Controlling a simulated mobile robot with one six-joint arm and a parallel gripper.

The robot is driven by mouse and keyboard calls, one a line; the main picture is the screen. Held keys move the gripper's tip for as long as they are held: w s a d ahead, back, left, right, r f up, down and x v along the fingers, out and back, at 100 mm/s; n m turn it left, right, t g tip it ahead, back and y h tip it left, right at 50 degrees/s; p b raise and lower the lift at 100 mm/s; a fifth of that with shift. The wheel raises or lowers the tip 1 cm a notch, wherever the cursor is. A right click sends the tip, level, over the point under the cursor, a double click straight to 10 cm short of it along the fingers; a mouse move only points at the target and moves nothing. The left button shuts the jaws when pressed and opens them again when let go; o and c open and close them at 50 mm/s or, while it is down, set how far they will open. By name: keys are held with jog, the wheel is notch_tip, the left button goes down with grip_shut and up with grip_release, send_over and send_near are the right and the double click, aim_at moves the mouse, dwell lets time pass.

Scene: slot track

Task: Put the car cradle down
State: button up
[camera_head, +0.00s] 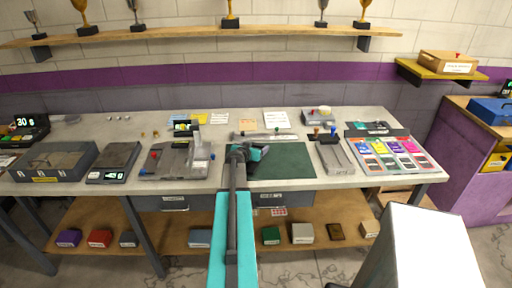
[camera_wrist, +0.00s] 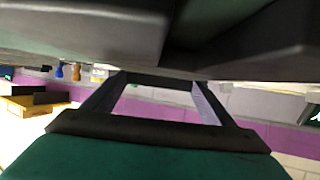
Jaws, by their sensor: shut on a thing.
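My gripper (camera_head: 252,152) is over the left edge of the green mat on the workbench, and the arm hides part of what is below. In the wrist view, my gripper's two dark fingers (camera_wrist: 158,82) reach up to a large dark grey piece. I take this piece to be the car cradle (camera_wrist: 85,35); it fills the top of that view and is cut off by the frame. The gripper is shut on it. In the head view it is too small to separate clearly from the gripper. I cannot tell whether it touches the bench.
The green mat (camera_head: 290,162) is mostly bare. A grey machine (camera_head: 178,160) stands left of it, a grey stand (camera_head: 335,157) right of it, and a long grey bar (camera_head: 268,136) behind it. Colourful cards (camera_head: 390,150) lie farther right.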

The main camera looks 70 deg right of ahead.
jog(key=shift+f, duration=0.15)
jog(key=o, duration=1)
jog(key=shift+r, duration=0.2)
jog(key=shift+s+a+r, duration=0.1)
jog(key=shift+a, duration=0.35)
jog(key=shift+b+v, duration=1.45)
jog(key=shift+v, duration=2.4)
jog(key=shift+b+v, duration=0.45)
jog(key=shift+v, duration=1.25)
